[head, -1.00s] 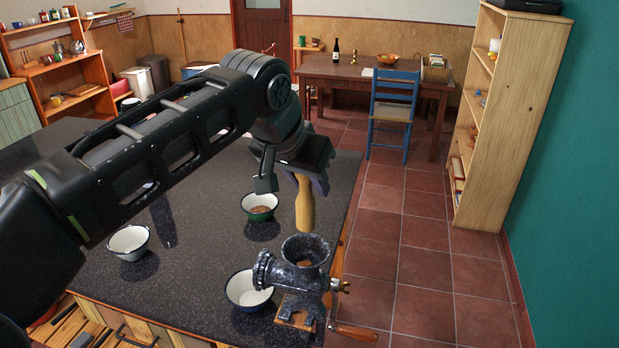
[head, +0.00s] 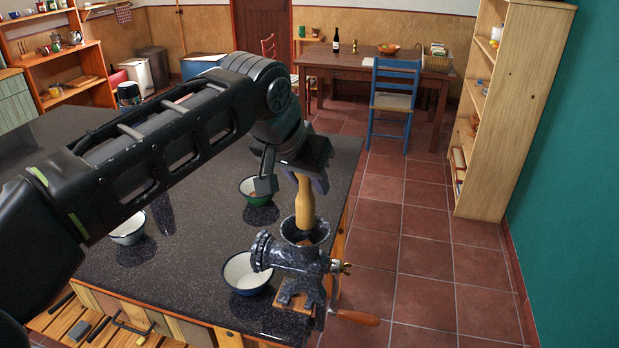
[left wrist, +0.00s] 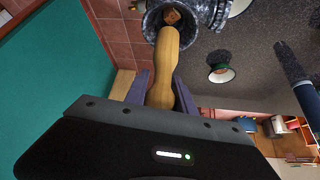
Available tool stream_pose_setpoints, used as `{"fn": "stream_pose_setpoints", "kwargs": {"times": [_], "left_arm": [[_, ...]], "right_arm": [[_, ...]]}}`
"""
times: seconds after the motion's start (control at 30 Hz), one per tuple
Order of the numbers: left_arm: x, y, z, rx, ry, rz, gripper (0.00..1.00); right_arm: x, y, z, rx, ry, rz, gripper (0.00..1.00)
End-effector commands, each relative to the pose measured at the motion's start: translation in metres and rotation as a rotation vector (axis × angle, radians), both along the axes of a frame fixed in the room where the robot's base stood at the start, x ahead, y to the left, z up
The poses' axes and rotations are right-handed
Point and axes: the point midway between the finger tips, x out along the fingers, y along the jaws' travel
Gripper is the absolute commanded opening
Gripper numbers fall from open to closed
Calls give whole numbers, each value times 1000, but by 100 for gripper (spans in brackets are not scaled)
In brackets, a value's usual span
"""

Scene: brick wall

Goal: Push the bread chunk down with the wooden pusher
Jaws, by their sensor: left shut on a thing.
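The wooden pusher (head: 305,207) hangs roughly upright from my left gripper (head: 303,172), which is shut on its upper part. Its lower end is at the mouth of the speckled meat grinder's hopper (head: 318,236); I cannot tell how far it is inside. In the left wrist view the pusher (left wrist: 166,62) runs from my left gripper's fingers (left wrist: 156,88) toward the hopper (left wrist: 152,20). The brown bread chunk (left wrist: 172,17) shows in the hopper, just beyond the pusher's tip. My right gripper is not in view.
The grinder stands at the dark counter's edge, with its wooden crank handle (head: 356,317) jutting right. A white bowl with a blue rim (head: 246,275) sits beside it. A green bowl (head: 258,192) and another white bowl (head: 128,232) stand farther off. Tiled floor lies to the right.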

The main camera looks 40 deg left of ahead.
Motion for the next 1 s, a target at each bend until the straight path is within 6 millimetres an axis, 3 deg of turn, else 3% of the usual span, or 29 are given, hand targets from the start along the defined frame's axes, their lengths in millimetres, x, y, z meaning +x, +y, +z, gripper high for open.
{"fn": "stream_pose_setpoints", "kwargs": {"times": [1.0], "left_arm": [[0,0,-10,0,0,0,0]], "right_arm": [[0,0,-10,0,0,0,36]]}}
